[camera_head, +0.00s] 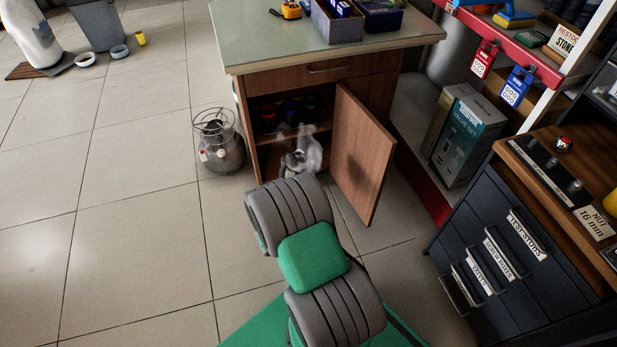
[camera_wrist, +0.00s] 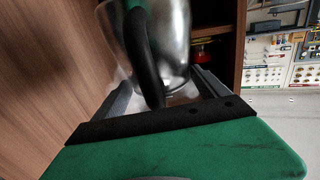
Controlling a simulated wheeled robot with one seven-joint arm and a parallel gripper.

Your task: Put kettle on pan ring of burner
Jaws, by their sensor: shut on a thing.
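The kettle (camera_wrist: 172,35) is shiny silver metal with a black handle (camera_wrist: 144,60). In the wrist view my gripper (camera_wrist: 163,92) is shut on the handle, with one finger on each side. In the head view the kettle (camera_head: 311,152) is small and partly hidden by my arm, at the opening of the wooden cabinet. The burner (camera_head: 222,153) stands on the floor left of the cabinet, a rounded grey body. Its wire pan ring (camera_head: 213,123) is on top and looks empty. The kettle is to the right of the burner, apart from it.
The cabinet door (camera_head: 362,150) hangs open on the right, close to the kettle. A shelf inside the cabinet (camera_head: 270,138) holds several small items. The worktop (camera_head: 270,45) overhangs above. Tiled floor (camera_head: 130,200) is clear left of the burner. Dark drawers (camera_head: 510,250) stand at right.

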